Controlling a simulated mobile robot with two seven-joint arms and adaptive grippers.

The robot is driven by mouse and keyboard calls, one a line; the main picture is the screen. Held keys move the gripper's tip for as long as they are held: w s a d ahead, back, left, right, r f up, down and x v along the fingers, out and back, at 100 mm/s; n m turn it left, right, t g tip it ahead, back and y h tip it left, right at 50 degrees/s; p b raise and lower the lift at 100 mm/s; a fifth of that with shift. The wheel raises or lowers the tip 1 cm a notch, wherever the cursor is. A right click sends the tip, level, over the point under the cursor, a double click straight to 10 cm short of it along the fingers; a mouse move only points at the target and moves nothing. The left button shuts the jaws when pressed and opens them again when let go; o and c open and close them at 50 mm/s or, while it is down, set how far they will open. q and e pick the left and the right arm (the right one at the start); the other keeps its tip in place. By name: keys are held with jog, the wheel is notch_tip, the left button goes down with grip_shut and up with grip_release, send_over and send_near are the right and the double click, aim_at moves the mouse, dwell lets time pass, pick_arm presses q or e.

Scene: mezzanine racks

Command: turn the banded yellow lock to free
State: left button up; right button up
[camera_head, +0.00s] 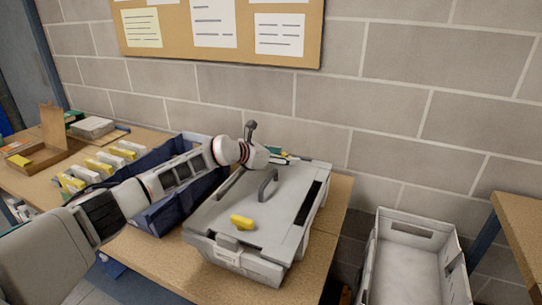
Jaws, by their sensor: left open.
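A yellow lock (242,222) sits on the front part of the grey case's lid (222,212). It looks like a short knob lying slantwise; no band can be made out at this size. My left gripper (271,146) is open over the back edge of the case, behind the lid's handle (268,184) and well apart from this lock. A small yellow-green patch shows beside the gripper, too small to identify. The gripper and wrist hide part of the case's back left corner. My right gripper is out of view.
A dark blue bin (158,216) stands left of the case, under my left arm. Several yellow and white boxes (103,163) and an open cardboard box (53,143) lie further left. A grey crate (378,262) stands at lower right. A block wall closes the back.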

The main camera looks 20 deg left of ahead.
pick_arm(q)
jog(key=v, duration=1.1)
jog(key=shift+s+a, duration=0.15)
jog(key=shift+a, duration=0.05)
jog(key=shift+d, duration=0.1)
